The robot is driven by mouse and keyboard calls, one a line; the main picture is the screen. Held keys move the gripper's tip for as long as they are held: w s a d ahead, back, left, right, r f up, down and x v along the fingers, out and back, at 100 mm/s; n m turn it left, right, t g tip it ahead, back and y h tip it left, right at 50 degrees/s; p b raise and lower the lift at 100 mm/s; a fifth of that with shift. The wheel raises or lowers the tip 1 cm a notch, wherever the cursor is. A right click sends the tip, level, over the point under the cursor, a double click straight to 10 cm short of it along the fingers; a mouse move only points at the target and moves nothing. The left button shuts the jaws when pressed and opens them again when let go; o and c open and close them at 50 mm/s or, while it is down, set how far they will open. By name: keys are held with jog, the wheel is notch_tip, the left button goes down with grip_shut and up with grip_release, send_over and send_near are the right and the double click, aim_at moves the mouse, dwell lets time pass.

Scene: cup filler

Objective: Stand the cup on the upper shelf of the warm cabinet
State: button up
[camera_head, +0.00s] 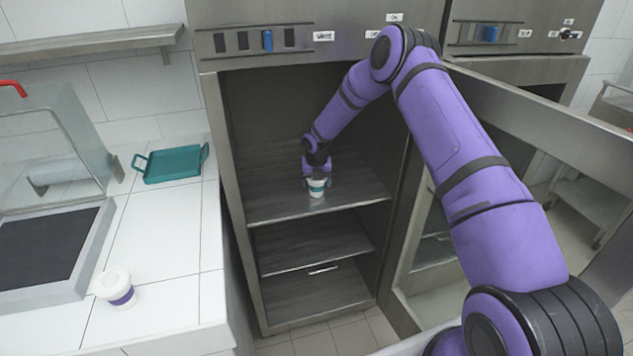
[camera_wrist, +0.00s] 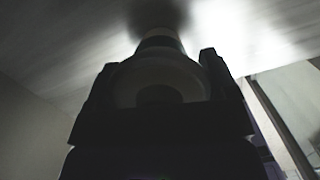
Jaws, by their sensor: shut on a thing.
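The cup (camera_head: 316,188) is white with a teal band and is inside the open warm cabinet (camera_head: 232,190). It is upright, at the upper shelf (camera_head: 270,208), near the front edge. My gripper (camera_head: 317,178) is shut on the cup, with its fingers on either side. In the wrist view the cup (camera_wrist: 160,80) shows as a pale round shape between the dark fingers of my gripper (camera_wrist: 158,88). I cannot tell whether the cup's base touches the shelf.
A lower shelf (camera_head: 310,248) is below. The cabinet door (camera_head: 540,125) stands open at the right, beside my arm. A white cup with a purple band (camera_head: 116,289) and a teal tray (camera_head: 170,164) are on the left counter (camera_head: 165,230). The upper shelf around the held cup is clear.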

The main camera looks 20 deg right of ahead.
jog(key=shift+f, duration=0.1)
jog(key=o, duration=0.9)
jog(key=shift+s+a+r, duration=0.1)
jog(key=shift+s+r, duration=0.05)
jog(key=shift+r, duration=1.15)
jog(key=shift+s+d+r, duration=0.1)
jog(key=shift+s+r, duration=0.05)
jog(key=shift+r, duration=1.1)
jog(key=shift+s+a+r, duration=0.1)
jog(key=shift+s+r, duration=0.05)
jog(key=shift+r, duration=1.15)
